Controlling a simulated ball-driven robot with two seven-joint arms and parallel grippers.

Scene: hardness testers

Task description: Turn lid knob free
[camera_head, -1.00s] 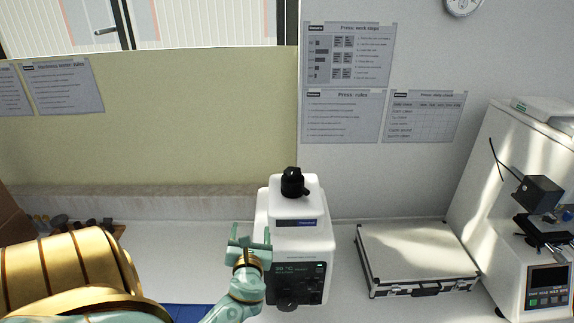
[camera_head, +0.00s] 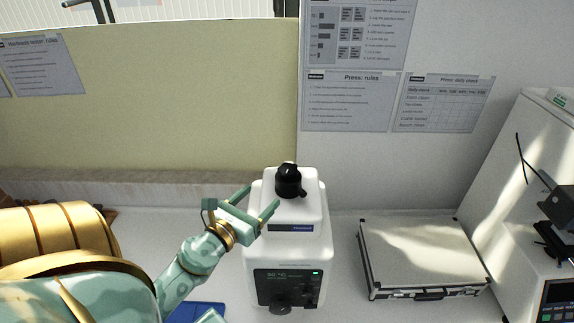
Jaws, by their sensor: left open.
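The black lid knob (camera_head: 288,181) sits on top of the white press (camera_head: 258,213), which stands upright on the bench. The press has a dark front panel (camera_head: 287,286) with a lit display, and a second dark knob (camera_head: 281,309) low on its front. My left gripper (camera_head: 263,201) is open and empty. Only part of the press's left side is hidden by my gripper. My right gripper is not in view.
A silver-edged case (camera_head: 420,255) lies shut on the bench to the right. A white tester (camera_head: 505,190) stands at the far right. A blue item (camera_head: 196,313) lies at the front, left of the press. A wall is close behind.

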